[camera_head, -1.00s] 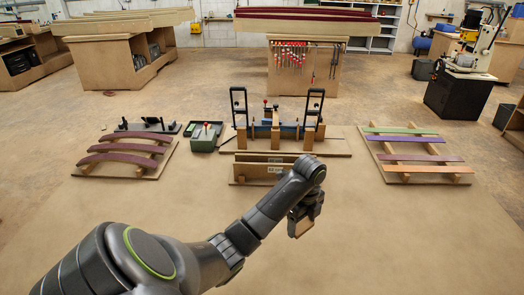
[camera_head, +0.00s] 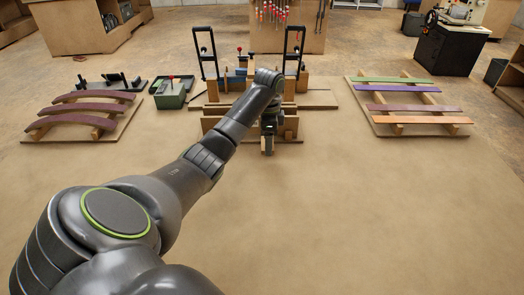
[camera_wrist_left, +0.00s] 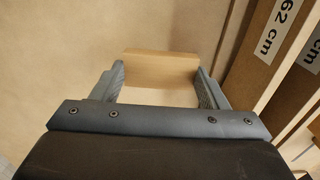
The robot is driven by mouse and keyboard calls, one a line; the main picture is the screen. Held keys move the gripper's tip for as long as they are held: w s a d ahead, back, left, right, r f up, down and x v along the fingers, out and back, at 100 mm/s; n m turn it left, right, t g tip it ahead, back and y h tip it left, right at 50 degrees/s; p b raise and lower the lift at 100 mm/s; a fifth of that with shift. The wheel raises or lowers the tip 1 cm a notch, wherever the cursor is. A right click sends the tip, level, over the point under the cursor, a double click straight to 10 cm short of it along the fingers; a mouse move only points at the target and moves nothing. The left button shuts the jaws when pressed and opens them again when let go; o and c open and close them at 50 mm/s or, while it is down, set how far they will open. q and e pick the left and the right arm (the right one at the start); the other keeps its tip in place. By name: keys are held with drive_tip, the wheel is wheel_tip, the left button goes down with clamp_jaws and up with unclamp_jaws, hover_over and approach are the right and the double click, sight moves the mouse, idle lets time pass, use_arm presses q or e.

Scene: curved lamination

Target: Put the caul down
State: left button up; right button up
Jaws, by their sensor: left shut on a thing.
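My left gripper (camera_head: 268,146) is in front of the low wooden rack (camera_head: 292,136) in the head view, near its right half. In the left wrist view the gripper (camera_wrist_left: 160,80) is shut on a light wooden block, the caul (camera_wrist_left: 160,66), which spans between the two fingers. In the head view the caul is mostly hidden by the gripper. Boards with a "62 cm" label (camera_wrist_left: 268,40) stand on edge in the rack, to the right of the gripper in the wrist view, apart from the caul. My right gripper is out of view.
Behind the rack stands a clamping fixture with two black upright handles (camera_head: 205,50). Curved dark strips (camera_head: 85,107) lie on a stand at left, coloured strips (camera_head: 410,108) on a rack at right. A green box (camera_head: 170,97) is left of the fixture. The front surface is clear.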

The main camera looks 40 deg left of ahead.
sight(268, 160)
use_arm(q)
wheel_tip(268, 160, down, 2)
drive_tip(key=shift+w+f, duration=0.15)
drive_tip(key=shift+f, duration=1.9)
drive_tip(key=shift+f, duration=0.1)
drive_tip(key=o, duration=1)
drive_tip(key=shift+c, duration=0.2)
